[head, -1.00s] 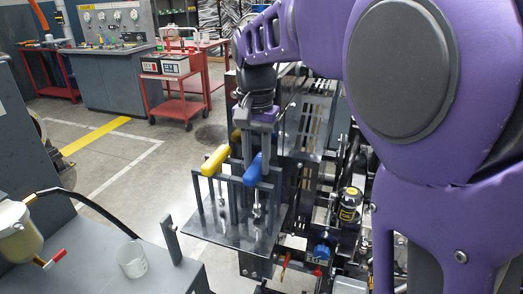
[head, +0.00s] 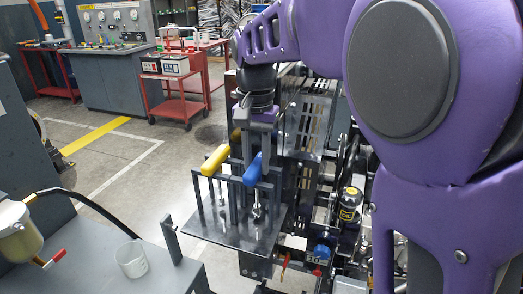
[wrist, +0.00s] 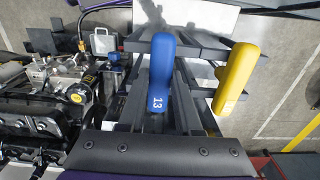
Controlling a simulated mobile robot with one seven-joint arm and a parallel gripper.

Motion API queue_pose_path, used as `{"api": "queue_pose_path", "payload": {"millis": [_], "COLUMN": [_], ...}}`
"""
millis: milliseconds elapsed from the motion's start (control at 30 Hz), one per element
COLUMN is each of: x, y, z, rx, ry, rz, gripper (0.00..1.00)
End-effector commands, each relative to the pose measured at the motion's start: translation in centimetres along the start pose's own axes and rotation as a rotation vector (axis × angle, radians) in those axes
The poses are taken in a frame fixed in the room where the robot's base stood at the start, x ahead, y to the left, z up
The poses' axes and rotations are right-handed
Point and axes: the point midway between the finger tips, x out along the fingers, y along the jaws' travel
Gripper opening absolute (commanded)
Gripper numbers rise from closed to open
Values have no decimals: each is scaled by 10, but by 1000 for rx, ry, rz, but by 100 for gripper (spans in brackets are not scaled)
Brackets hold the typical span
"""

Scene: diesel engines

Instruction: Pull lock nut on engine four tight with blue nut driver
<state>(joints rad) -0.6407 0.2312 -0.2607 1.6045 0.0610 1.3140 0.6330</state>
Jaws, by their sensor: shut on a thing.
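The blue nut driver (head: 253,170) has its handle up and its shaft pointing down in a dark rack (head: 230,238). In the wrist view its blue handle (wrist: 160,75) is marked 13 and lies between my grey fingers. My gripper (head: 257,152) reaches down from above and is shut on this handle. A yellow-handled driver (head: 215,160) stands in the rack just left of the blue one; it also shows in the wrist view (wrist: 236,78). The engine (head: 345,225) is right of the rack, partly behind my arm. I cannot make out the lock nut or an engine number.
A red cart (head: 178,95) and a grey test bench (head: 110,75) are farther back. The floor left of the rack is clear.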

Motion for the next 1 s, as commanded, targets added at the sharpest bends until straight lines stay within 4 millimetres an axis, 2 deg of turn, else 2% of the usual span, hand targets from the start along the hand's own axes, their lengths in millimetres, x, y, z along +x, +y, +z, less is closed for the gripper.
{"api": "queue_pose_path", "payload": {"millis": [533,1000], "x": [-4,-52], "y": [0,0], "z": [0,0], "rx": [0,1], "ry": [1,0], "rz": [-1,-1], "gripper": [0,0]}}
